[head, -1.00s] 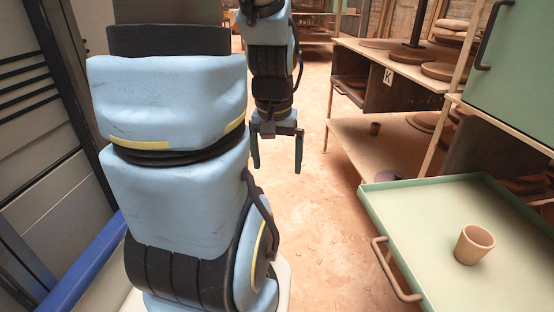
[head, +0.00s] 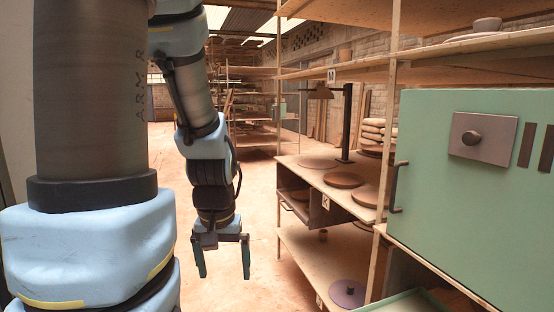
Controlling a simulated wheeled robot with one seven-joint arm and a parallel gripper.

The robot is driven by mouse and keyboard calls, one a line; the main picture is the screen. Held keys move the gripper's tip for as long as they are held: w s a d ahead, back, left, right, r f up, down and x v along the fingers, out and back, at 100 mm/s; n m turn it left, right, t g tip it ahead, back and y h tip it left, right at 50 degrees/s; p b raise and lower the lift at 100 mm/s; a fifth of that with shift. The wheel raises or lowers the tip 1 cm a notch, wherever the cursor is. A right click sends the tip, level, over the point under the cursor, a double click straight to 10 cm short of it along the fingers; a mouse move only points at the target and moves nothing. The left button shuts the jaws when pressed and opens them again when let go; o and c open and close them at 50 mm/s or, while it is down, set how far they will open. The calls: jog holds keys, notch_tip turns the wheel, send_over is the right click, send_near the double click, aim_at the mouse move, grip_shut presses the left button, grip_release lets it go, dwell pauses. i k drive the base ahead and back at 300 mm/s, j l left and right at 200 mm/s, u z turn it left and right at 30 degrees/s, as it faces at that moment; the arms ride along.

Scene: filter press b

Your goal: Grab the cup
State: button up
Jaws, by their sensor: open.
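My gripper (head: 223,262) hangs pointing down over the clay-coloured floor, left of the shelves. Its two dark green fingers are apart with nothing between them. The tan cup seen earlier on the pale green tray is out of view now; only a corner of the tray (head: 408,301) shows at the bottom edge. A small brown cup (head: 323,235) stands on the low wooden shelf, right of my gripper in the picture. A pale cup or bowl (head: 487,24) sits on the high shelf at upper right.
A green cabinet door (head: 450,180) with a dark handle fills the right side. The wooden shelf unit (head: 322,170) carries round brown discs (head: 343,180) and a dark lamp post (head: 346,122). A purple disc (head: 347,293) lies low. Open floor (head: 262,200) runs down the aisle.

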aim_at(344, 55)
jog(key=i+j, duration=0.3)
jog(key=i, duration=0.15)
jog(key=i+j, duration=0.3)
jog(key=i, duration=0.15)
